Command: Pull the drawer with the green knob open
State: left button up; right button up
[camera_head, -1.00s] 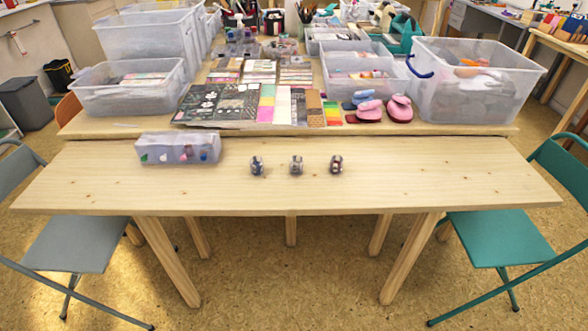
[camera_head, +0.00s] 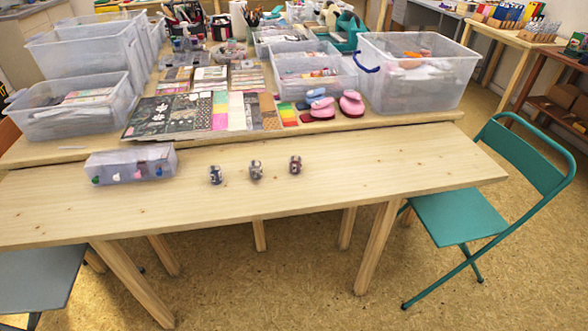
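A small translucent drawer box (camera_head: 130,157) stands on the left part of the front wooden table. Small coloured knobs sit along its front face. The green knob (camera_head: 96,180) is at the left end of the front. The other knobs are small and blurred; a blue one (camera_head: 159,171) is near the right end. The drawers look shut, though the small size makes this hard to judge. Neither of my grippers is in view.
Three small stamps (camera_head: 255,170) stand in a row right of the box. The front table (camera_head: 370,170) is otherwise clear. Behind it, another table holds clear bins (camera_head: 418,85), patterned papers (camera_head: 180,118) and pink punches (camera_head: 352,103). A teal chair (camera_head: 455,215) stands at the right.

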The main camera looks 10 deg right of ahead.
aim_at(98, 175)
jog(key=i+j+u, duration=0.25)
jog(key=j+u, duration=0.15)
jog(key=i+j+u, duration=0.6)
jog(key=j+u, duration=0.15)
